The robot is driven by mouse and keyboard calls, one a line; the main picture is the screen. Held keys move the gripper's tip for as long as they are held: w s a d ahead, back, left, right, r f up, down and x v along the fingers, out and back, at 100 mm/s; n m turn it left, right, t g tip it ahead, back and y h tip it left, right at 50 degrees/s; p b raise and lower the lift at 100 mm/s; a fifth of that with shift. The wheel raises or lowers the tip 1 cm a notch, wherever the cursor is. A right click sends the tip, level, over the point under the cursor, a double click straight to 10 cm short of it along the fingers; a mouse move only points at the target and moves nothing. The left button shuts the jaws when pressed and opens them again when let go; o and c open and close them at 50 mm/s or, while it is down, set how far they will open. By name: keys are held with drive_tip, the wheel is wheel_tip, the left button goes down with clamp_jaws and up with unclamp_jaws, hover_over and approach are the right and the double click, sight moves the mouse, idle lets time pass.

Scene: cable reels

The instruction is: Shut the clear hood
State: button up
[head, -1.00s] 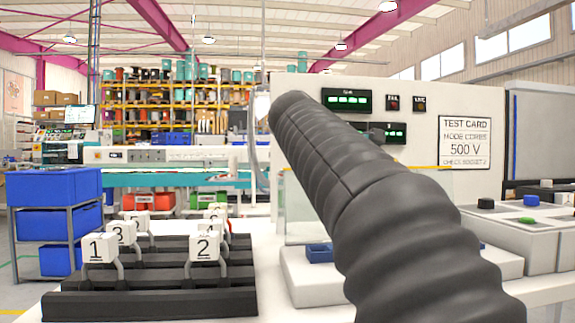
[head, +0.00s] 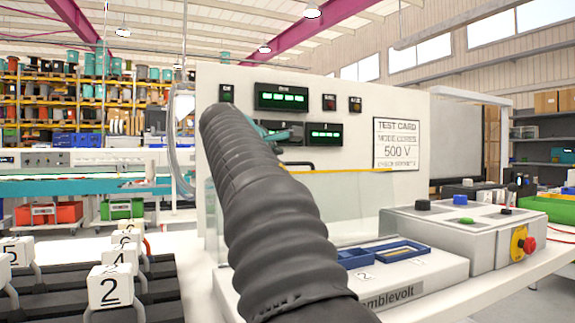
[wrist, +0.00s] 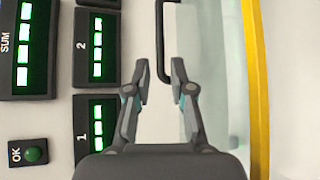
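The clear hood (head: 375,208) stands upright against the white tester panel, with a yellow strip along its top edge. Its lower left part is hidden behind my arm. The yellow edge (wrist: 256,80) runs down the right of the wrist view. A black bar handle (wrist: 163,50) shows beyond my fingertips; it also shows in the head view (head: 297,167). In the head view my gripper (head: 282,132) is mostly hidden behind my arm.
Below the hood, a white base holds blue trays (head: 390,254). A grey control box (head: 465,230) with buttons and a red knob stands at right. Numbered white blocks (head: 110,287) stand on dark rails at left. The tester has green displays (head: 281,97) and a test card (head: 397,144).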

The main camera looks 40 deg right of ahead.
sight(287, 163)
drive_tip(key=x, duration=0.7)
drive_tip(key=shift+w+d, duration=0.1)
drive_tip(key=shift+d, duration=0.25)
clamp_jaws()
